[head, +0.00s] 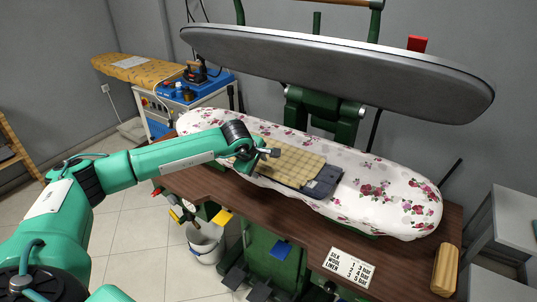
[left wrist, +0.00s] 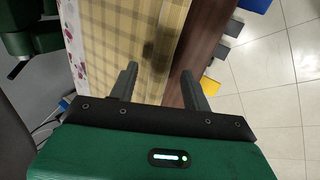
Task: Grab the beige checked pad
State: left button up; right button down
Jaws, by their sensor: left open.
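The beige checked pad (head: 298,165) lies flat on the white floral pressing board (head: 385,190), near its front edge. In the left wrist view the pad (left wrist: 112,40) fills the upper middle. My left gripper (head: 271,152) is over the pad's left part in the head view. It is open, with nothing between its fingers (left wrist: 158,74) in the left wrist view. One finger shows against the pad and the other against the brown table edge. I cannot tell whether either touches. My left arm hides part of the pad's left end. My right gripper is not in view.
A dark blue folded item (head: 324,183) lies at the pad's right end. A large grey press head (head: 340,72) hangs raised above the board. A bucket (head: 205,245) stands on the floor.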

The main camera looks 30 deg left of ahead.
pick_arm(q)
jog(key=shift+x, duration=0.85)
grip_shut()
jog(key=shift+r, duration=0.1)
